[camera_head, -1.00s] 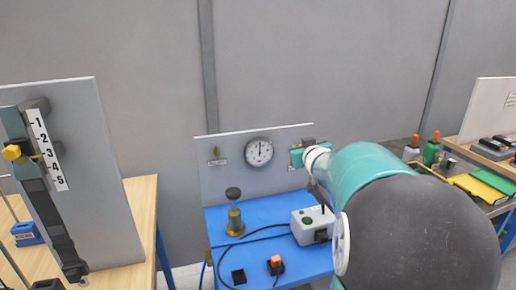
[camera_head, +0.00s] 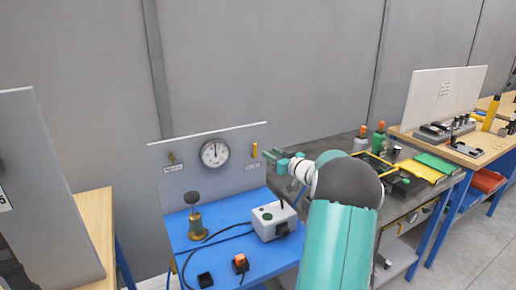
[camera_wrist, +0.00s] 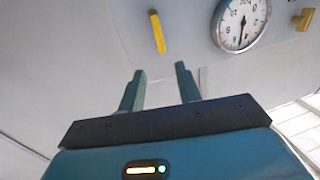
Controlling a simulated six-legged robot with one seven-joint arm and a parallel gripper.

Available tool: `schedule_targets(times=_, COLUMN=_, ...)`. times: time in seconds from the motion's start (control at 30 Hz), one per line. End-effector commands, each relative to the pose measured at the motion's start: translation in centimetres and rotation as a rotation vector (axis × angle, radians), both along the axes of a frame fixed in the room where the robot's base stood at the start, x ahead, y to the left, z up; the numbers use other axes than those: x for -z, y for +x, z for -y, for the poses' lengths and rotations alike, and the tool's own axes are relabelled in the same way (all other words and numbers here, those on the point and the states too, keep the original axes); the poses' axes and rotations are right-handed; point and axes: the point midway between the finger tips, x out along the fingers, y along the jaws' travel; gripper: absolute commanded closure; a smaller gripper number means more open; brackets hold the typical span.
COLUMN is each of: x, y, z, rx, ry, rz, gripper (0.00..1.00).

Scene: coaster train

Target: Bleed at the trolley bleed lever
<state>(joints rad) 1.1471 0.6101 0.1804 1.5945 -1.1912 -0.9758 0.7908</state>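A yellow lever (camera_head: 254,150) stands on the right side of the white upright panel (camera_head: 207,187), right of the round gauge (camera_head: 215,153). It also shows in the wrist view (camera_wrist: 157,32), pointing along the picture's height, with the gauge (camera_wrist: 242,22) to its right. A second, brass-coloured lever (camera_head: 171,158) is left of the gauge, also seen in the wrist view (camera_wrist: 303,19). The labels are too small to read. My gripper (camera_head: 272,154) is just right of the yellow lever; in the wrist view its fingers (camera_wrist: 160,72) are apart, empty, and short of the lever.
Below the panel, a blue trolley top (camera_head: 222,213) holds a brass valve with a dark knob (camera_head: 196,217), a grey box (camera_head: 274,220), an orange switch (camera_head: 240,263) and a black cable. A grey workbench stands right, with bottles (camera_head: 378,139) and trays.

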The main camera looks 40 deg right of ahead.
Motion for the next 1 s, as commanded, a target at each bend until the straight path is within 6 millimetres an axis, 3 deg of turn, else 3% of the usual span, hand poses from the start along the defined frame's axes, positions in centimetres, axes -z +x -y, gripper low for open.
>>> schedule_targets(times=0.1, x=0.0, y=2.7, z=0.0, rx=-0.004, ry=0.000, rz=0.002, gripper=0.66)
schedule_targets(times=0.33, x=0.0, y=6.6, z=0.2, rx=-0.006, ry=-0.001, rz=0.000, gripper=0.66)
schedule_targets(times=0.5, x=-0.1, y=7.8, z=0.4, rx=-0.004, ry=0.000, rz=0.001, gripper=0.66)
schedule_targets(times=0.77, x=-0.1, y=7.9, z=0.4, rx=-0.003, ry=0.000, rz=0.001, gripper=0.66)
schedule_targets(times=0.93, x=-0.1, y=7.9, z=0.4, rx=-0.003, ry=-0.001, rz=0.001, gripper=0.98)
schedule_targets(times=1.0, x=-0.1, y=7.9, z=0.4, rx=-0.003, ry=-0.001, rz=0.000, gripper=1.00)
